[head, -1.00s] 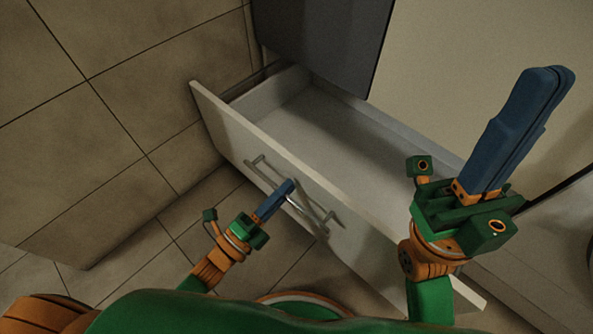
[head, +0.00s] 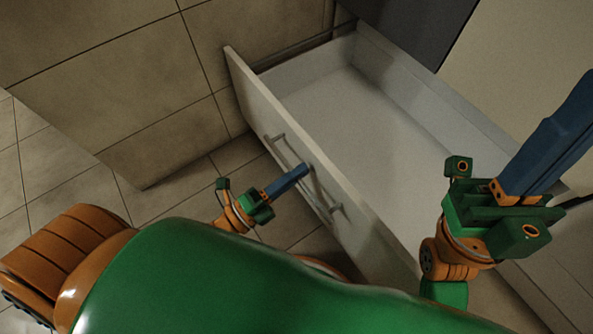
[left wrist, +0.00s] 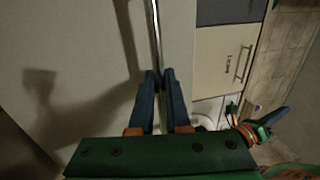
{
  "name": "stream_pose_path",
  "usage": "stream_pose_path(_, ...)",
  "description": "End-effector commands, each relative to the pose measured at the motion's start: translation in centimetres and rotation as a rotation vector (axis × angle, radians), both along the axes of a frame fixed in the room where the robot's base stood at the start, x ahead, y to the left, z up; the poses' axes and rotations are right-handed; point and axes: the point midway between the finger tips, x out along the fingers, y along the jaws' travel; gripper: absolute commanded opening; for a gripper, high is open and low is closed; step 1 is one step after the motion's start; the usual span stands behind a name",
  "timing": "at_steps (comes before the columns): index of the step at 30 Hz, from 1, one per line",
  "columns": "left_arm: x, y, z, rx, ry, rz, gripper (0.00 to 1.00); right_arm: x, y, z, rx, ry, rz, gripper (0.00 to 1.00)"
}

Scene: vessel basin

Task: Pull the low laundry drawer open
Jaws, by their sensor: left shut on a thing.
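The low laundry drawer stands open, its pale front panel (head: 262,110) away from the cabinet and its empty inside showing in the head view. A metal bar handle (head: 332,207) runs along that front. My left gripper (head: 303,171) is shut on the handle near its middle; its fingertips hide part of the bar. In the left wrist view, the left gripper's blue fingers (left wrist: 160,75) meet at a thin vertical bar (left wrist: 155,28). My right gripper (head: 575,100) is raised over the right side of the drawer, with its blue fingers together and nothing visible between them.
A dark panel (head: 415,28) is above the drawer at the back. A tiled wall (head: 110,75) stands to the left, with tiled floor (head: 80,200) below. The left wrist view also shows a beige front (left wrist: 222,62) with a handle.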

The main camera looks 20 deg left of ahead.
Motion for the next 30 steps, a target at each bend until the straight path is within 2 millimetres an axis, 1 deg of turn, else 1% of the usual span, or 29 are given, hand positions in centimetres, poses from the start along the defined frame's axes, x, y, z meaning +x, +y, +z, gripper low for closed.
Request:
stream_pose_path(2, 0.1, 0.1, 0.0, 0.0, 0.0, 0.002, 0.0, 0.0, 0.0, 0.0, 0.0, 0.0, 0.0, 0.0)
stream_pose_path(3, 0.1, 0.1, 0.0, 0.0, 0.0, 0.002, 0.23, 0.0, 0.0, 0.0, 0.0, 0.0, 0.0, 0.0)
stream_pose_path(5, 0.1, 0.1, 0.0, 0.0, 0.0, 0.002, 0.39, 0.0, 0.0, 0.0, -0.001, -0.001, 0.0, 0.0)
stream_pose_path(6, 0.1, 0.0, 0.0, 0.0, 0.0, 0.002, 0.44, 0.0, 0.0, 0.0, -0.001, -0.001, 0.0, 0.0)
stream_pose_path(13, 0.0, 0.0, 0.0, 0.0, 0.0, 0.001, 0.44, 0.0, 0.0, 0.1, -0.001, -0.004, 0.0, 0.0)
stream_pose_path(15, -0.2, 0.2, -0.1, 0.001, 0.002, 0.001, 0.44, 0.0, 0.0, 0.2, -0.001, -0.004, 0.0, 0.0)
stream_pose_path(17, -1.0, 0.7, -0.2, 0.001, 0.004, 0.001, 0.44, 0.0, 0.0, 0.3, -0.002, -0.005, -0.001, 0.0)
stream_pose_path(21, -3.5, 2.5, -0.9, 0.004, 0.005, 0.002, 0.44, 0.1, 0.1, 0.5, -0.006, 0.005, -0.002, 0.0)
stream_pose_path(24, -4.8, 3.5, -1.2, 0.002, 0.003, 0.002, 0.44, 0.2, 0.1, 0.4, -0.008, 0.015, -0.003, 0.0)
stream_pose_path(27, -5.5, 4.1, -1.4, 0.001, 0.002, 0.002, 0.44, 0.2, 0.1, 0.3, -0.01, 0.02, -0.003, 0.0)
stream_pose_path(30, -5.6, 4.2, -1.4, 0.0, 0.0, 0.002, 0.44, 0.2, 0.1, 0.2, -0.009, 0.026, -0.003, 0.0)
